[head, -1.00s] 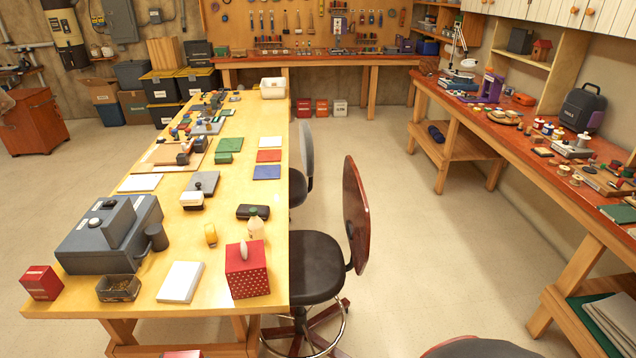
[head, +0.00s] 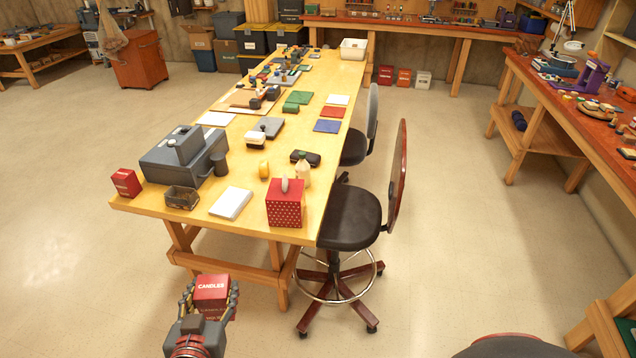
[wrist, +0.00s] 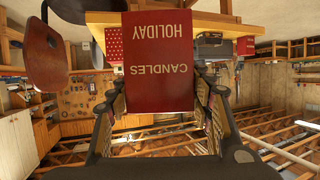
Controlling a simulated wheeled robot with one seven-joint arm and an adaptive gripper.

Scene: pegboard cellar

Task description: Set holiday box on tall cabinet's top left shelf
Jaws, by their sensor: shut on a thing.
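A red box with white lettering, the holiday box (head: 212,291), is held in my gripper (head: 208,300) low at the bottom of the head view, in front of the long table's near end. In the wrist view the same box (wrist: 158,62) shows upside down, reading "HOLIDAY CANDLES", with the fingers of my gripper (wrist: 160,105) shut on its two sides. The tall cabinet and its top left shelf cannot be made out in these views.
The long yellow table (head: 150,205) stands ahead, bearing a red dotted box (head: 285,205), a small red box (head: 126,182) and a grey machine (head: 185,155). A dark swivel chair (head: 350,218) stands at its right side. Open floor (head: 70,270) lies to the left.

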